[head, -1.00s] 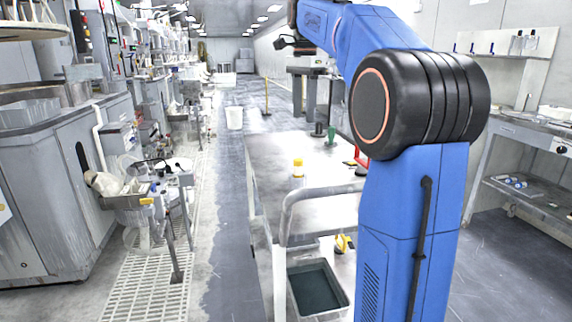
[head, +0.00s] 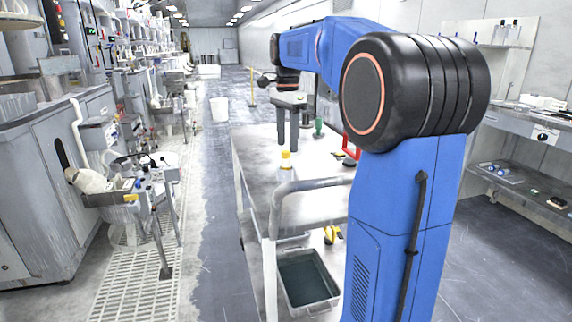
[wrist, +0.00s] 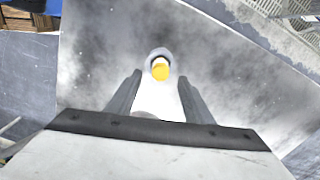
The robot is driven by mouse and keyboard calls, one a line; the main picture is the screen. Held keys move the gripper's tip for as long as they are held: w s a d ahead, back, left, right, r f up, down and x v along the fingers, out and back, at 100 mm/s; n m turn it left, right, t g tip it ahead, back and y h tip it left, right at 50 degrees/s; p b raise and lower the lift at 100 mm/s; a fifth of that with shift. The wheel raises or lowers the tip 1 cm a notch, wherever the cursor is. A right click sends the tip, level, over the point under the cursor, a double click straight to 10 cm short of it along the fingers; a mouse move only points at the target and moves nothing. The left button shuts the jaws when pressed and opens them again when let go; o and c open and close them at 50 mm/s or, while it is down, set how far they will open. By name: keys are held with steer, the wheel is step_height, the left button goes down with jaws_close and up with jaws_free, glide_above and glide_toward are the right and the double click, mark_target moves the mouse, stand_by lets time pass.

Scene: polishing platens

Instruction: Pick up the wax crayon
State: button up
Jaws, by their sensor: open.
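I cannot pick out the wax crayon for certain. My gripper (head: 287,146) points down over the grey cart top (head: 262,185), its two dark fingers apart. In the wrist view my gripper (wrist: 160,90) is open, and a white shape with an orange-yellow tip (wrist: 160,71) shows between the fingers, with no grip visible. I cannot tell whether this is the small bottle with a yellow cap (head: 286,163), which stands upright on the cart in the head view, just in front of the fingers.
A green object (head: 318,128) and a red frame (head: 351,146) are farther back on the cart. A grey bin (head: 306,282) sits on the lower shelf. The aisle to the left is clear beyond a white bucket (head: 219,110).

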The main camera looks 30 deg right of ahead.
mark_target(286, 151)
steer(key=shift+a+f, duration=0.2)
steer(key=shift+f, duration=2.5)
steer(key=c, duration=1.1)
